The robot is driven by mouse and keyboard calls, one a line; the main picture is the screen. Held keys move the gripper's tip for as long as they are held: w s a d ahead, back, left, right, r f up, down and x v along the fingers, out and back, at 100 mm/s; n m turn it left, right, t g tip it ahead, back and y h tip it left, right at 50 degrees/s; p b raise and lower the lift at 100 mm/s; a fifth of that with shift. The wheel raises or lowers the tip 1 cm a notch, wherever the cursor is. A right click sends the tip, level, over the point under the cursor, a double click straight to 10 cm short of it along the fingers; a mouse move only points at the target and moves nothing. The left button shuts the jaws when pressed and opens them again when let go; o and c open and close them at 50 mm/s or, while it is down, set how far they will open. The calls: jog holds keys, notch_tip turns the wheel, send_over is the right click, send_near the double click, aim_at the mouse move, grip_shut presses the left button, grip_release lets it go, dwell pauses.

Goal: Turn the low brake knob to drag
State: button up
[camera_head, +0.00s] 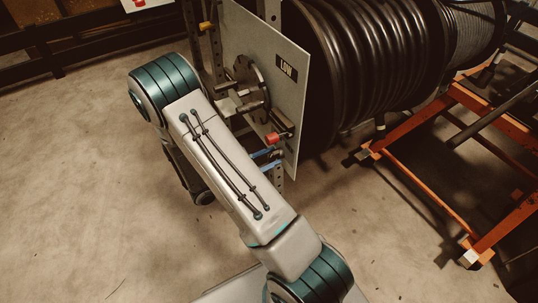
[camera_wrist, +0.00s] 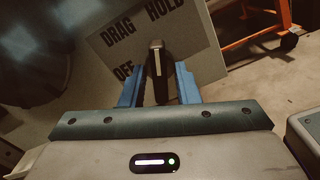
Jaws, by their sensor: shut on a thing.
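The low brake knob (camera_wrist: 157,72) is a dark lever-like knob with a pale stripe, in the wrist view. It stands between the two blue fingers of my gripper (camera_wrist: 158,88), which is shut on it. Its upper end lies right of the word DRAG (camera_wrist: 118,35) and below HOLD (camera_wrist: 166,10); OFF (camera_wrist: 123,70) is at its left. Which word it points at is hard to tell. The knob is not clear there.
A red knob (camera_head: 272,138) sticks out just above my fingers. A round flange (camera_head: 247,88) is higher on the panel, close to my arm. Behind are a large black hose reel (camera_head: 365,60) and an orange frame (camera_head: 410,185). The floor at left is clear.

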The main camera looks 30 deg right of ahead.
jog(key=n+p, duration=0.5)
jog(key=shift+r+p, duration=0.2)
jog(key=shift+p, duration=0.2)
jog(key=n+p, duration=0.3)
jog(key=n, duration=0.2)
jog(key=shift+s+f+p, duration=0.1)
jog(key=shift+f+p, duration=0.1)
jog(key=shift+p, duration=0.2)
jog(key=shift+f+n, duration=0.1)
jog(key=shift+n, duration=0.2)
jog(key=o, duration=0.6)
jog(key=shift+a, duration=0.1)
jog(key=a, duration=0.4)
jog(key=a+p, duration=0.1)
jog(key=a, duration=0.8)
jog(key=shift+s+a+p, duration=0.3)
jog(key=shift+a+p, duration=0.05)
jog(key=shift+a, duration=0.05)
